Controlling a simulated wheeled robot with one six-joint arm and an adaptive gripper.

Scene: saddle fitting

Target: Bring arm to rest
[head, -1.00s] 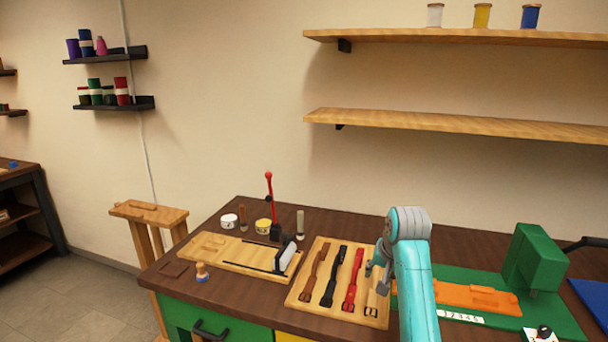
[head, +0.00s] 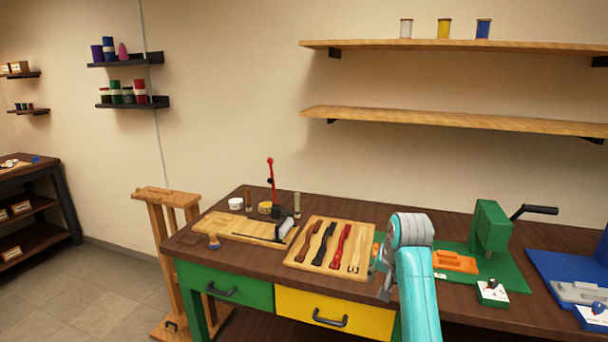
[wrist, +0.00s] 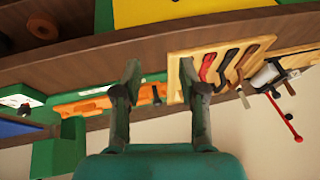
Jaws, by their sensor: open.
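My gripper (head: 384,284) hangs at the end of my teal arm, in front of the bench's front edge in the head view. In the wrist view its two fingers (wrist: 163,88) are spread apart with nothing between them. The wooden board (head: 312,262) with brown, black, red and tan straps lies on the bench to the left of my gripper. The board (wrist: 185,72) also shows in the wrist view, beyond the fingers. My arm hides part of the bench behind it.
The dark bench (head: 455,297) has a green drawer (head: 222,286) and a yellow drawer (head: 335,310). On it stand a green press (head: 490,230), a blue station (head: 560,268) and a red-knobbed lever (head: 271,180). A wooden stand (head: 165,230) is at the left. Floor is clear at lower left.

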